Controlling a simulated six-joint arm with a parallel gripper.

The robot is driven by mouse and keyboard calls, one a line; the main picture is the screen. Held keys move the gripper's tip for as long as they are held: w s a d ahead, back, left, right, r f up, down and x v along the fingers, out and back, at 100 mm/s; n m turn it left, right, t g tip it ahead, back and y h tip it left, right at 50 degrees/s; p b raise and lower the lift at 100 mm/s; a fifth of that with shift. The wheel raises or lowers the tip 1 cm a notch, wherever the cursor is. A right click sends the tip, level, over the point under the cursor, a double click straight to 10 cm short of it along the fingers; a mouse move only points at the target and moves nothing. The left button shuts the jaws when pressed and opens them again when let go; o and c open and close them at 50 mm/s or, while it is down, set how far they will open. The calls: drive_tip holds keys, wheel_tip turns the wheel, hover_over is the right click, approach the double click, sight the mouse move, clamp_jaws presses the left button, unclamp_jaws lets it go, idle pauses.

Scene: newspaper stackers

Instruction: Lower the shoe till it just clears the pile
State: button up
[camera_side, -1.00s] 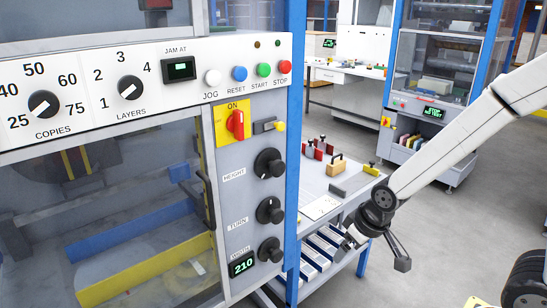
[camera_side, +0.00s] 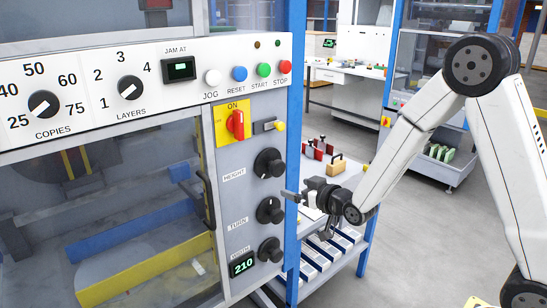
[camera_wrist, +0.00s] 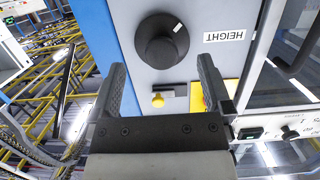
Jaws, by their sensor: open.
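The black HEIGHT knob (camera_side: 269,163) is on the grey side panel, above the TURN knob (camera_side: 270,210) and the WIDTH knob (camera_side: 270,250). My gripper (camera_side: 298,200) is just right of the panel, near the level of the TURN knob. In the wrist view my gripper (camera_wrist: 162,68) has its two dark fingers apart and empty. The HEIGHT knob (camera_wrist: 162,40) shows beyond and between the fingertips, with its label upside down; the fingers look clear of it. I cannot tell which part behind the window is the shoe, and no pile is clear.
A blue post (camera_side: 292,120) edges the panel. Above the knobs are a red switch on a yellow plate (camera_side: 234,134) and a yellow button (camera_side: 279,126). Behind the window are a yellow bar (camera_side: 150,270) and a blue bar (camera_side: 130,228). A bench (camera_side: 345,185) with tools stands behind my gripper.

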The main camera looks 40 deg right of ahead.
sight(280, 170)
drive_tip(key=shift+w+d+r+t, duration=0.15)
drive_tip(key=shift+w+r+t, duration=0.6)
drive_tip(key=shift+t, duration=0.45)
drive_tip(key=shift+w, duration=3.75)
drive_tip(key=c, duration=1.2)
